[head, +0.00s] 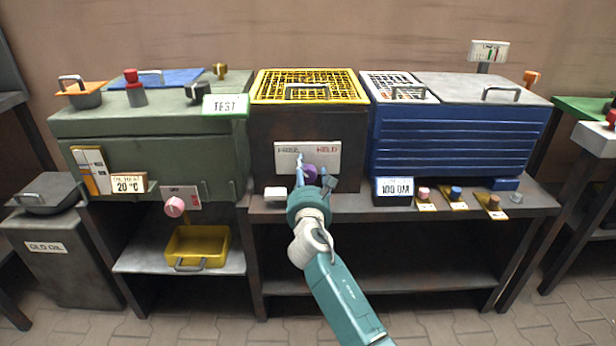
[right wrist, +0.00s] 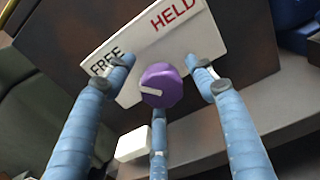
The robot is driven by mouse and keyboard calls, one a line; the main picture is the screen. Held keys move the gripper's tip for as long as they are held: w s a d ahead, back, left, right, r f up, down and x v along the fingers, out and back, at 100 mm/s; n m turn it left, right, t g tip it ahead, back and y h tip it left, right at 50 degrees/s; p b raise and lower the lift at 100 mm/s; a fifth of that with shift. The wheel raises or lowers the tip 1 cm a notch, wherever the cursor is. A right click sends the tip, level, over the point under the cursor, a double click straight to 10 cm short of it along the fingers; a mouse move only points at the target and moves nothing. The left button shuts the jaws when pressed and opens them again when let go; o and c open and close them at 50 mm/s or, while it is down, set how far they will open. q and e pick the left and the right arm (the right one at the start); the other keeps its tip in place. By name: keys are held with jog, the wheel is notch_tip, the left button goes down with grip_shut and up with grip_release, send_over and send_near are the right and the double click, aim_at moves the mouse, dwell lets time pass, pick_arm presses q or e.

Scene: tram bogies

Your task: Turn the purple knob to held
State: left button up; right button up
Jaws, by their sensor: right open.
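A round purple knob (head: 309,174) sits on the front of the dark cabinet below a white plate (head: 322,152) marked FREE at left and HELD at right. In the right wrist view the knob (right wrist: 162,84) has a white pointer line on its face, which points toward the FREE side. My right gripper (head: 315,173) has three blue fingers spread open around the knob. In the right wrist view two fingertips are on either side of it and one is below, with gaps visible at the sides. Whether the lower finger touches cannot be told. My left gripper is not in view.
A yellow grate (head: 308,85) tops the dark cabinet. A white block (head: 275,194) sits on the ledge left of the knob. A blue cabinet (head: 455,142) with a 100 sign stands right, a green one (head: 150,165) left. A pink knob (head: 174,206) is lower left.

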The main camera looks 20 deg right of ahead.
jog(key=c, duration=1.2)
jog(key=shift+o, duration=0.2)
jog(key=shift+r+m, duration=0.1)
jog(key=shift+m, duration=1)
jog(key=m, duration=0.2)
jog(key=shift+d+m, duration=0.1)
jog(key=shift+m, duration=0.2)
jog(key=m, duration=0.5)
jog(key=shift+d+b, duration=0.1)
jog(key=shift+b, duration=0.3)
jog(key=m+b, duration=0.1)
jog(key=m, duration=0.4)
jog(key=shift+d, duration=0.1)
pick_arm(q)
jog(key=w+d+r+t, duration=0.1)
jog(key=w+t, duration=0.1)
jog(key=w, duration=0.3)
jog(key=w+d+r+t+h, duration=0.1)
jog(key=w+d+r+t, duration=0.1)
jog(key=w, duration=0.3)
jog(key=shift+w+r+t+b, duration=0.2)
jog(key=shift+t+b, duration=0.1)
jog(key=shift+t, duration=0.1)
pick_arm(e)
jog(key=shift+m, duration=0.7)
